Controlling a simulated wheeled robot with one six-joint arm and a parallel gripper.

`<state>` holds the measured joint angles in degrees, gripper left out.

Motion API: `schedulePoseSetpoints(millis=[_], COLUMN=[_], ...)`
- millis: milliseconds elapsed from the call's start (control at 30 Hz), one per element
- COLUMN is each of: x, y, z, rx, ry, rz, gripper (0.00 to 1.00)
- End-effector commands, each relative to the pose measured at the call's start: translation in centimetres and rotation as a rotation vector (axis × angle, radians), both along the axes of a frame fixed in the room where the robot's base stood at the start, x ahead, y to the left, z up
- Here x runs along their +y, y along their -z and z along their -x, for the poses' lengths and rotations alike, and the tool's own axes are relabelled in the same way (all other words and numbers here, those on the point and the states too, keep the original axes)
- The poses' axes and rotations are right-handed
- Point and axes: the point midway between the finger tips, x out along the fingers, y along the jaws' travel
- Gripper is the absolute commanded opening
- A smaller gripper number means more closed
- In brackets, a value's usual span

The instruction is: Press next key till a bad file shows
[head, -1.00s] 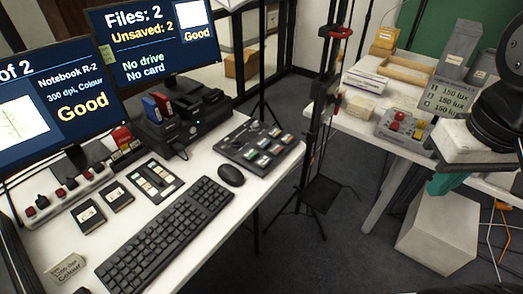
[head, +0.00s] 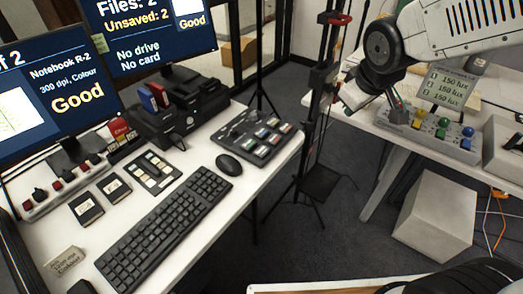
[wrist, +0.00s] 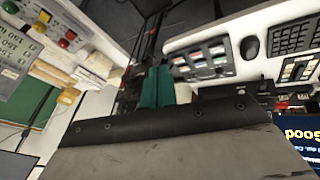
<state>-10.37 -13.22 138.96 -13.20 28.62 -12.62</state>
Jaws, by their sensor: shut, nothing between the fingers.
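The left screen (head: 50,95) reads "Notebook R-2", "300 dpi, Colour" and "Good". The other screen (head: 150,35) reads "Files: 2", "Unsaved: 2", "Good", "No drive" and "No card". A small key pad (head: 153,171) with pale keys lies behind the keyboard. A sloped control panel (head: 262,135) with coloured keys stands at the desk's right end; it also shows in the wrist view (wrist: 207,61). I cannot read the key labels. My gripper (wrist: 157,85) has teal fingers, shut and empty. In the wrist view they appear beside the panel, apparently not touching it. The fingertips are not clear in the head view.
The keyboard (head: 165,230) and mouse (head: 228,164) lie on the white desk. A dark stand (head: 320,120) rises in the gap between the desks. The right desk holds a box with coloured knobs (head: 430,130) and a lux display (head: 448,88). A pale block (head: 435,215) stands on the floor.

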Motion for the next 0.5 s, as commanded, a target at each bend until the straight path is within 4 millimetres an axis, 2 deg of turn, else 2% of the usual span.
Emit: schedulePoseSetpoints(millis=[33, 100, 200, 300, 400, 500], x=[1.7, 4.2, 8.2, 12.1, 15.4, 17.7], y=[1.6, 3.4, 6.3, 9.0, 11.3, 12.9], z=[-2.3, -5.1, -8.4, -10.5, -11.6, -12.1], rx=[-0.025, -0.08, -0.154, -0.222, -0.277, -0.316], ry=[-0.082, -0.198, -0.364, -0.51, -0.626, -0.705], rz=[0.016, 0.03, 0.04, 0.036, 0.024, 0.011], gripper=[0.0, 0.0, 0.0, 0.0, 0.0, 0.0])
